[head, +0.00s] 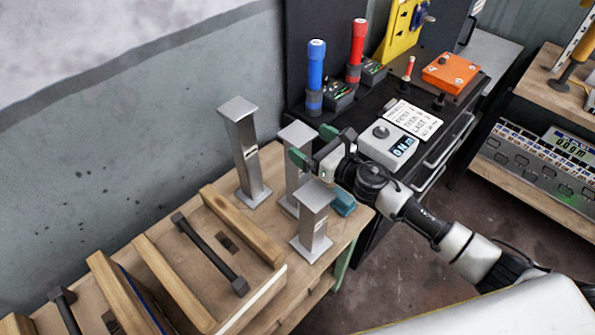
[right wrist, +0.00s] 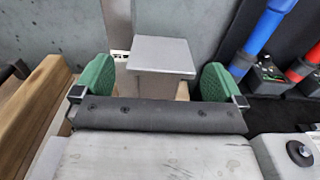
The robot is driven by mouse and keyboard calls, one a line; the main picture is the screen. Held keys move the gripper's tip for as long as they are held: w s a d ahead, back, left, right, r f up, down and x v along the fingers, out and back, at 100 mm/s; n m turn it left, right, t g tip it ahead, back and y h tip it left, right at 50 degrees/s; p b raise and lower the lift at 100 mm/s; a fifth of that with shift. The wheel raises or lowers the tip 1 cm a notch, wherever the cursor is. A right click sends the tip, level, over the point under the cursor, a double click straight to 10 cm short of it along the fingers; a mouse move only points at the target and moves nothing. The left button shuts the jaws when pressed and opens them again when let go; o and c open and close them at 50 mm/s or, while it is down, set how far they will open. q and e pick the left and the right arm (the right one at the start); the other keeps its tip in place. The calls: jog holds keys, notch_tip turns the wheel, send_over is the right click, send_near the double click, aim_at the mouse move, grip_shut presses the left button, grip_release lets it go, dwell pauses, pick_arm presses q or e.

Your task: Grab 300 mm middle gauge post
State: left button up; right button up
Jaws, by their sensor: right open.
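Three grey metal gauge posts stand upright on the wooden bench. The tallest post (head: 243,150) is at the back left, the middle post (head: 292,170) is right of it, and the shortest post (head: 313,228) is in front. My right gripper (head: 314,147) is open at the upper part of the middle post, partly hiding it. In the right wrist view, the flat top of the middle post (right wrist: 160,54) shows between the green finger pads of the right gripper (right wrist: 158,82), with a gap at each side. The left gripper is out of view.
A teal object (head: 343,203) lies by the posts. Wooden beams (head: 242,226) and dark bars (head: 210,253) fill the left of the bench. A dark cabinet with a blue torch-like tool (head: 316,65), a red one (head: 357,42) and a white display box (head: 388,145) stands behind.

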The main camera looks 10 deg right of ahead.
aim_at(287, 127)
jog(key=p+x, duration=0.1)
jog(key=x, duration=0.2)
jog(key=shift+w+a+f, duration=0.1)
jog(key=shift+w+a, duration=0.1)
jog(key=shift+w, duration=0.15)
jog(key=shift+w+a+f, duration=0.1)
jog(key=shift+w+a, duration=0.25)
jog(key=shift+w, duration=0.15)
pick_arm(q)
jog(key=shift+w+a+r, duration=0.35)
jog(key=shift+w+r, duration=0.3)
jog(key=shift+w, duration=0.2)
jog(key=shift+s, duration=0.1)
pick_arm(e)
jog(key=shift+c, duration=0.5)
jog(key=c, duration=0.5)
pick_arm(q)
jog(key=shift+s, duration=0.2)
pick_arm(e)
jog(key=c, duration=1)
